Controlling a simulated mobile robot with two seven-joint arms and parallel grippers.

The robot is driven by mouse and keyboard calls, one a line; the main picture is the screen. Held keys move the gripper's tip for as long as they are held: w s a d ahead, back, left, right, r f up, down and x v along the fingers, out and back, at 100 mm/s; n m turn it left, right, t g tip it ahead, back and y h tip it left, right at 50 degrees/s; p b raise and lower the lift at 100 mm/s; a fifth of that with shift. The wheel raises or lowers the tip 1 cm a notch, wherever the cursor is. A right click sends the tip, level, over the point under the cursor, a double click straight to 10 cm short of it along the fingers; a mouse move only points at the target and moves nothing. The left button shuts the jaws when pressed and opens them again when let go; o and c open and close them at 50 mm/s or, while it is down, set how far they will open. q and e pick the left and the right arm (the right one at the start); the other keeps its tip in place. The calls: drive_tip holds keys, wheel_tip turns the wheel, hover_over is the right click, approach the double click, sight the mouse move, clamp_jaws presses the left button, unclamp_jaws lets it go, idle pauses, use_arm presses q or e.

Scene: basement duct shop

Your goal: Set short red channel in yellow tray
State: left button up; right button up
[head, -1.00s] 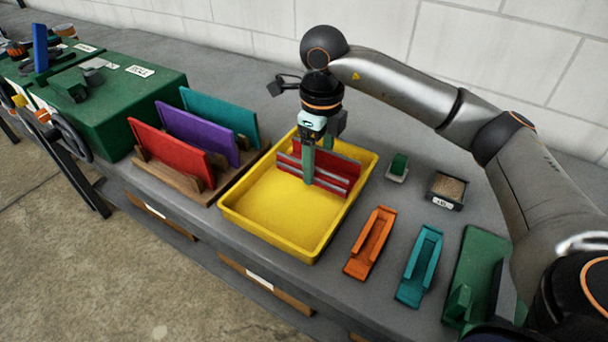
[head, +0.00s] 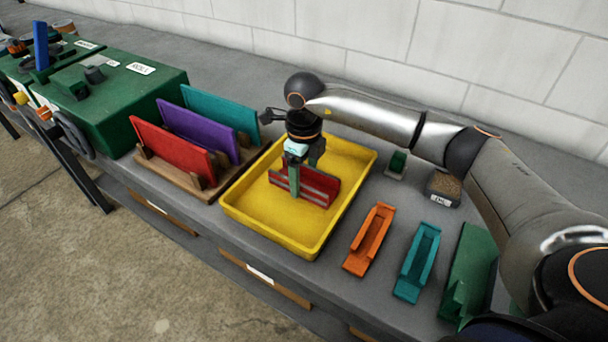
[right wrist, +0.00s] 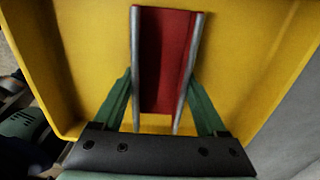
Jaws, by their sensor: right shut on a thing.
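The short red channel (head: 322,187), red with pale grey edges, is inside the yellow tray (head: 262,222), towards its back right half. My right gripper (head: 303,182) reaches down into the tray and is shut on the channel. In the right wrist view the red channel (right wrist: 164,62) lies between the two green fingers, with the yellow tray (right wrist: 85,50) around it. The channel is low in the tray, but I cannot tell whether it touches the floor. My left gripper is not in view.
A wooden rack (head: 188,178) with red, purple and teal sheets stands left of the tray. An orange channel (head: 368,240) and a teal channel (head: 416,262) lie to its right. A small green block (head: 398,162) and a small bin (head: 443,188) stand behind them.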

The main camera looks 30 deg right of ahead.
drive_tip(key=o, duration=1.4)
drive_tip(key=shift+f, duration=0.1)
drive_tip(key=shift+c, duration=0.2)
wheel_tip(320, 180, up, 12)
drive_tip(key=b, duration=0.1)
drive_tip(key=shift+r, duration=0.2)
